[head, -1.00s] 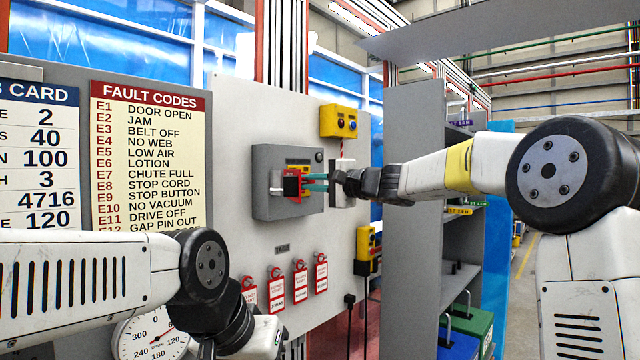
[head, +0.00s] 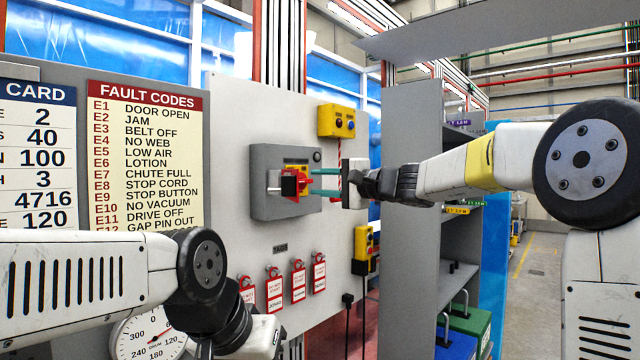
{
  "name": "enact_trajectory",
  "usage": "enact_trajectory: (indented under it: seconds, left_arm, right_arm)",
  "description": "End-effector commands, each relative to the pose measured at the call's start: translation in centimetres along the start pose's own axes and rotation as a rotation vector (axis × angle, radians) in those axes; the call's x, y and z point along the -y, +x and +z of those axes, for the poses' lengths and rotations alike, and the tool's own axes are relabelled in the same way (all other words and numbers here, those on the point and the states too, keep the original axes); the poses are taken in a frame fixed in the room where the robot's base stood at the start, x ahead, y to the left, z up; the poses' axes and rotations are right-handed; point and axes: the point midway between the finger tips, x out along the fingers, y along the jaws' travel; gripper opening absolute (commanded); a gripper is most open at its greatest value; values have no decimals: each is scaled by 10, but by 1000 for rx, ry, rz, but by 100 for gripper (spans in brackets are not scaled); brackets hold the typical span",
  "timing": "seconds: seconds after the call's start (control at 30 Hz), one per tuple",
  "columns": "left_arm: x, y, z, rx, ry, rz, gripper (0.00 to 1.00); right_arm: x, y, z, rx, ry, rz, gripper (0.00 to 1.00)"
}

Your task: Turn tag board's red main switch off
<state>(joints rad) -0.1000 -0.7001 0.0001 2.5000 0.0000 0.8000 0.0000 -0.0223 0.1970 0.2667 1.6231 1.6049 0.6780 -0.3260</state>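The red main switch (head: 303,182) sits on a yellow plate on the front of a grey switch box (head: 262,203), fixed to the light grey tag board (head: 232,125). A dark block covers part of the red handle, so I cannot read its exact angle. My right gripper (head: 313,182) has two teal fingers spread one above the other. It points left at the switch, with its fingertips just right of the red handle and nothing seen between them. My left arm comes in at the lower left; its gripper fingers are outside the picture.
A yellow button box (head: 337,121) is above the switch box. Several red-and-white tags (head: 298,282) hang below it. A yellow device (head: 366,246) with a cable is at the lower right of the board. A grey shelf unit (head: 412,130) stands right of the board, close behind my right arm.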

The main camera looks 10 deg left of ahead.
Motion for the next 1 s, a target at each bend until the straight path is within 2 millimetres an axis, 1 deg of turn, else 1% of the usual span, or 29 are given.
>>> enact_trajectory:
  seconds: [0.03, 0.1, 0.23, 0.37, 0.77, 0.87, 0.97, 1.0]
  left_arm:
    - [0, 0, 0, 0, 0, 0, 0]
    - [0, 0, 0, 0, 0, 0, 0]
    - [0, 0, 0, 0, 0, 0, 0]
    - [0, 0, 0, 0, 0, 0, 0]
    - [0, 0, 0, 0, 0, 0, 0]
    - [0, 0, 0, 0, 0, 0, 0]
    - [0, 0, 0, 0, 0, 0, 0]
    - [0, 0, 0, 0, 0, 0, 0]
  right_arm:
    - [0, -9, -1, -4, 0, 1, 33]
    - [0, -20, -1, -3, 0, 0, 33]
    - [0, -32, 0, 0, 1, 0, 33]
    - [-1, -35, 0, 0, 2, 0, 33]
    - [-2, -36, 2, 2, -5, 8, 33]
    - [-10, -47, 16, 14, -48, 57, 33]
    - [-33, -72, 43, 38, -142, 169, 33]
    - [-46, -86, 55, 49, -188, 229, 33]
